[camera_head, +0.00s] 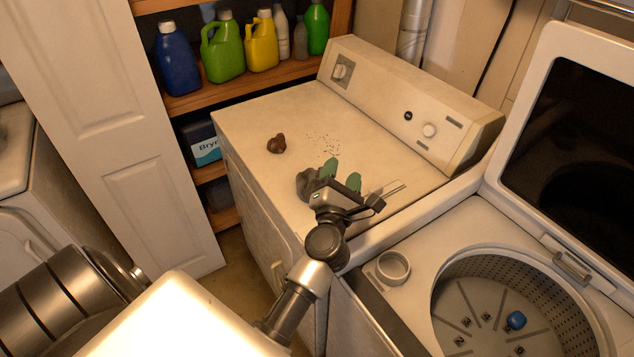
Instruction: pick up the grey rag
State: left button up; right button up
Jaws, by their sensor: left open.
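A dark grey crumpled rag (305,183) lies on the white dryer top, near its front edge. My left gripper (342,174) is over the dryer top just right of the rag, with its two green fingertips apart. The gripper body hides part of the rag's right side. I cannot tell whether a finger touches the rag. No cloth shows between the fingertips. My right gripper is not in view.
A brown lump (276,143) and dark specks (327,143) lie on the dryer top (270,112). The control panel (410,108) rises behind. The open washer (470,225) at right has a blue item (516,320) in its drum. Bottles (222,48) stand on shelves at back left.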

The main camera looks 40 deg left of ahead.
aim_at(315, 180)
pick_arm(q)
jog(key=w+a+f+n+g, duration=0.1)
jog(key=a+f+n+g, duration=0.1)
jog(key=f+n+g, duration=0.1)
jog(key=w+a+f+n+g+p, duration=0.1)
jog(key=w+a+f+n+g, duration=0.1)
jog(key=n, duration=0.3)
jog(key=w+a+f+n+g+y, duration=0.1)
jog(key=w+a+f+n+g, duration=0.1)
jog(key=f+n+g, duration=0.1)
jog(key=shift+w+a+f+n+g, duration=0.15)
jog(key=shift+a+f+n+g, duration=0.2)
jog(key=shift+f+n, duration=0.2)
jog(key=shift+w+a+f+p, duration=0.1)
jog(key=shift+w+a+p, duration=0.1)
jog(key=shift+p, duration=0.2)
jog(key=shift+p+x, duration=0.55)
jog(key=shift+x, duration=1.8)
jog(key=shift+d+f, duration=0.1)
jog(key=shift+s, duration=0.1)
jog(key=shift+c, duration=1.2)
grip_shut()
